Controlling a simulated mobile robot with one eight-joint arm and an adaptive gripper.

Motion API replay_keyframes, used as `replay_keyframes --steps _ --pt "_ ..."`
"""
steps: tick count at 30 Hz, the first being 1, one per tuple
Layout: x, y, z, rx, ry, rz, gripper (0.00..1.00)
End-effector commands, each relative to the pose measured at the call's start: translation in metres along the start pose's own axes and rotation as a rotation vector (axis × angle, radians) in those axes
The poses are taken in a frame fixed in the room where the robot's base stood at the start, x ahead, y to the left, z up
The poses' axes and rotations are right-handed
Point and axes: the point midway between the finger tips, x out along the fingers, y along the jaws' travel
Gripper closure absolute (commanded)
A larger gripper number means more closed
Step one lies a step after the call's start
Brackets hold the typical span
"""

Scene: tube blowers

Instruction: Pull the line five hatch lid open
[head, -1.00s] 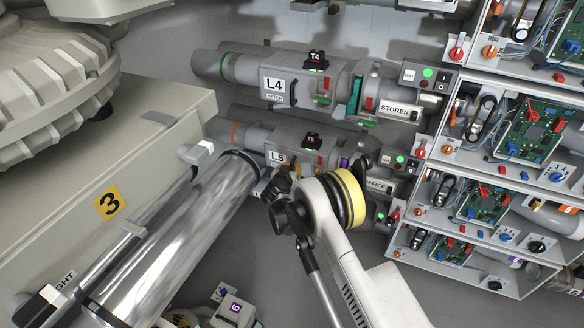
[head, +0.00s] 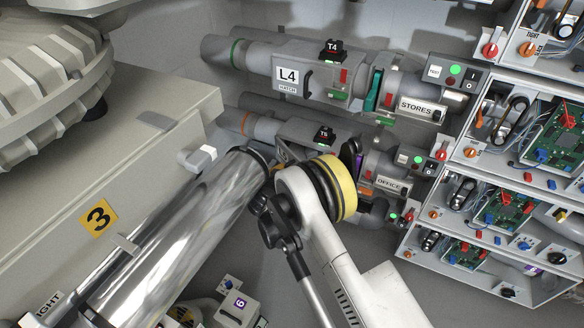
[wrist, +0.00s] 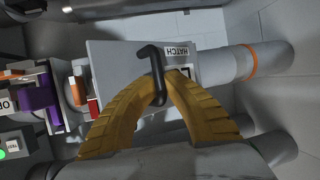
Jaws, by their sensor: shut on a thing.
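The line five tube (head: 262,127) runs below the L4 tube in the head view, with the T5 block (head: 324,136) on top. Its hatch lid is mostly hidden there by my arm. In the wrist view the lid (wrist: 115,62) is a flat grey plate with a HATCH label and a partly covered L label. A black bent handle (wrist: 148,52) stands on it. My gripper (wrist: 160,84) has its yellow fingers closed on this handle from both sides. I cannot tell clearly how far the lid is tilted.
The L4 tube (head: 262,58) lies above line five. The OFFICE part (head: 390,185) is to its right, near open circuit-board cabinets (head: 490,165). A shiny metal cylinder (head: 190,230) lies close left of my arm. Bare grey floor shows below.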

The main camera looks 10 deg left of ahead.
Motion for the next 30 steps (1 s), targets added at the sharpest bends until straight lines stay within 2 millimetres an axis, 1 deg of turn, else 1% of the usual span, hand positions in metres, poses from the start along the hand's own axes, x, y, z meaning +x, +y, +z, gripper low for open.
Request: replay_keyframes --steps 16,17,18,19,27,30 --pt "-0.0026 -0.0027 0.0031 0.001 -0.004 0.004 1.0" --pt "-0.0026 -0.0026 0.0031 0.001 -0.004 0.004 0.84" --pt "-0.0026 -0.0026 0.0031 0.001 -0.004 0.004 0.72" --pt "-0.0026 -0.0027 0.003 0.001 -0.003 0.004 0.66" --pt "-0.0023 -0.0029 0.002 0.0 -0.002 0.002 0.66" --pt "-0.0006 0.0 0.0011 0.001 -0.002 0.003 0.66"
